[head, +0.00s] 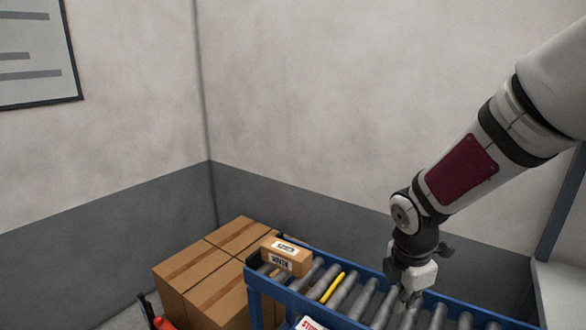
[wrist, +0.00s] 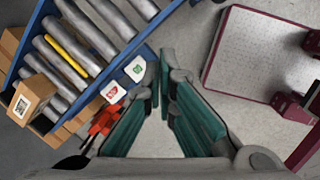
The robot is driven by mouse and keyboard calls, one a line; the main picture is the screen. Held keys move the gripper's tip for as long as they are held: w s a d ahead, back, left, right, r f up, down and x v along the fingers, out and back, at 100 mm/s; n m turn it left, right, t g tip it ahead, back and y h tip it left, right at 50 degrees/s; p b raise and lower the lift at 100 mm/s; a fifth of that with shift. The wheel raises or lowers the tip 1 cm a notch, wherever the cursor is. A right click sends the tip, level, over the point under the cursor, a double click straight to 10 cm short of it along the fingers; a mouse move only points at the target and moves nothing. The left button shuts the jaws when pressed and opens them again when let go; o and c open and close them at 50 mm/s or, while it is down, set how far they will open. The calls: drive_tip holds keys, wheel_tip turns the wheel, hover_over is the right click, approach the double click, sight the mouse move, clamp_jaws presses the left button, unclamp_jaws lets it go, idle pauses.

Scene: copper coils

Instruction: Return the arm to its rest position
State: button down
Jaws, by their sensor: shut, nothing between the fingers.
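My arm reaches in from the upper right of the head view and bends down at the wrist. My gripper (head: 408,299) hangs near the roller conveyor (head: 254,284), in front of its rollers in the picture. The exact gap to the rollers is hard to judge. In the wrist view, the two teal-padded fingers of my gripper (wrist: 164,72) come together at the tips, with nothing held between them. The conveyor's blue rail (wrist: 85,24) runs diagonally at the upper left there, apart from the fingers.
A small labelled carton (head: 287,258) sits at the conveyor's left end, beside large cardboard boxes (head: 203,283). A yellow roller (head: 333,287) lies among grey ones. A red object (wrist: 104,123) and two white signs (wrist: 135,68) are by the rail. A pale surface (head: 560,292) stands right.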

drive_tip(key=s+a+r+m+t+y, duration=0.1)
drive_tip(key=s+a+r+m+t, duration=0.2)
drive_tip(key=s+r+m, duration=1.4)
drive_tip(key=s+m, duration=0.2)
drive_tip(key=m, duration=0.1)
drive_tip(key=shift+s+a+r+t+y, duration=0.15)
drive_tip(key=shift+a+r+t+y, duration=0.05)
drive_tip(key=shift+t+y, duration=0.1)
